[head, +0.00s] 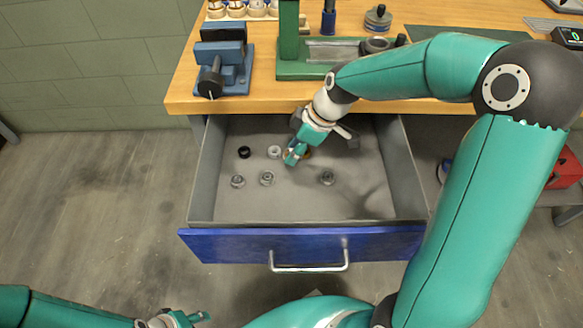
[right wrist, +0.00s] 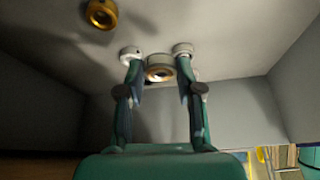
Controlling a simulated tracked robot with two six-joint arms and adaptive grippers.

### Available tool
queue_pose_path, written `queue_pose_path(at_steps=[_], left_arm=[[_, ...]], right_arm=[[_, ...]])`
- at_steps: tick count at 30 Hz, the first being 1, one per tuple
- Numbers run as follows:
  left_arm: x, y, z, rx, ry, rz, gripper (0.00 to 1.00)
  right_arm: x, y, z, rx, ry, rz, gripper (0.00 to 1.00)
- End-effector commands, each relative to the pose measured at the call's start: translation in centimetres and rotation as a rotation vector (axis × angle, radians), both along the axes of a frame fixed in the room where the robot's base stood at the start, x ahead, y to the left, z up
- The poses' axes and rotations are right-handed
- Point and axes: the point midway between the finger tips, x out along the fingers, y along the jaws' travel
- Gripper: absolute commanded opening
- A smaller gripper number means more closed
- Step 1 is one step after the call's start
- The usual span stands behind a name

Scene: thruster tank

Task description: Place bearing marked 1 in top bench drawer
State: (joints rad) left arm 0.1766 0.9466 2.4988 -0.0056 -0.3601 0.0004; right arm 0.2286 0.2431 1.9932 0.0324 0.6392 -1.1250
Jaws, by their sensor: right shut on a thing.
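The top bench drawer (head: 305,240), with a blue front, is pulled open below the bench top. My right gripper (head: 294,156) reaches down into it. In the right wrist view, my right gripper (right wrist: 158,67) is shut on a bearing (right wrist: 159,70) with a brass-coloured ring, between its fingertips and low in the drawer. Any number on it is unreadable. I cannot tell whether it touches the drawer floor. My left gripper (head: 182,319) is at the bottom left, small and partly cut off, outside the drawer.
Inside the drawer lie a black ring (head: 244,152), a white ring (head: 274,152) and several metal bearings, one at the right (head: 327,178). A blue vise (head: 222,65) and a green press (head: 300,70) stand on the bench. The drawer's front right floor is clear.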

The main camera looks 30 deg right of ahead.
Motion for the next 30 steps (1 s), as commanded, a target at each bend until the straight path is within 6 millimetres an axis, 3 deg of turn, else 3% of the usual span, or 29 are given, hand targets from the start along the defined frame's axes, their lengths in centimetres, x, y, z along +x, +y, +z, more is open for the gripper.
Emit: queue_pose_path(at_steps=[15, 26, 27, 30], left_arm=[[0.0, 0.0, -1.0, 0.0, 0.0, 0.0, 0.4], [0.0, 0.0, -1.2, 0.0, 0.0, 0.0, 0.4], [0.0, 0.0, -1.1, 0.0, 0.0, 0.0, 0.4], [0.0, 0.0, -1.1, 0.0, 0.0, 0.0, 0.4]], right_arm=[[0.0, 0.1, -5.6, 0.001, 0.002, 0.001, 0.0], [0.0, 0.1, -6.0, 0.0, -0.001, 0.002, 0.0], [0.0, 0.1, -6.0, 0.0, -0.001, 0.002, 0.41], [0.0, 0.1, -6.0, 0.0, -0.001, 0.002, 0.57]])
